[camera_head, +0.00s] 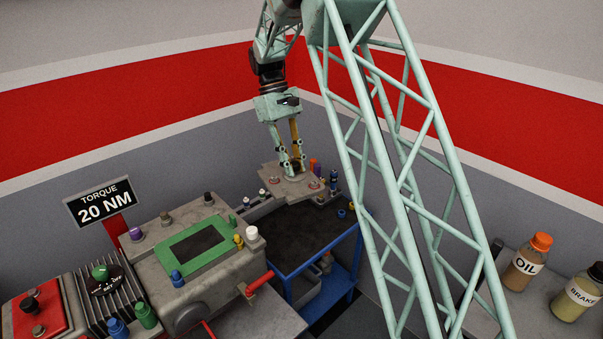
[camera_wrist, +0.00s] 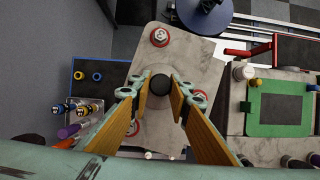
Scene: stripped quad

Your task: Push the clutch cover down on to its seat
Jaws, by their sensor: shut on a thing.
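The clutch cover, which I take to be a grey plate with a black knob and red-ringed bolts, is at the far end of the blue bench in the head view (camera_head: 286,187). It fills the middle of the wrist view (camera_wrist: 195,62). My gripper (camera_head: 294,170) points down at it, its fingers shut on the black knob (camera_wrist: 160,84). A green frame around a dark rectangle (camera_head: 195,244), perhaps the seat, lies on the grey housing. It shows at right in the wrist view (camera_wrist: 278,110). I cannot tell whether the plate touches the bench.
The blue bench (camera_head: 322,262) has a mostly clear dark top, with small coloured parts near the plate. A white-capped post (camera_head: 252,233) and a yellow one (camera_head: 239,241) stand beside the green frame. A torque sign (camera_head: 100,203) rises behind the housing. Bottles (camera_head: 527,262) stand far right.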

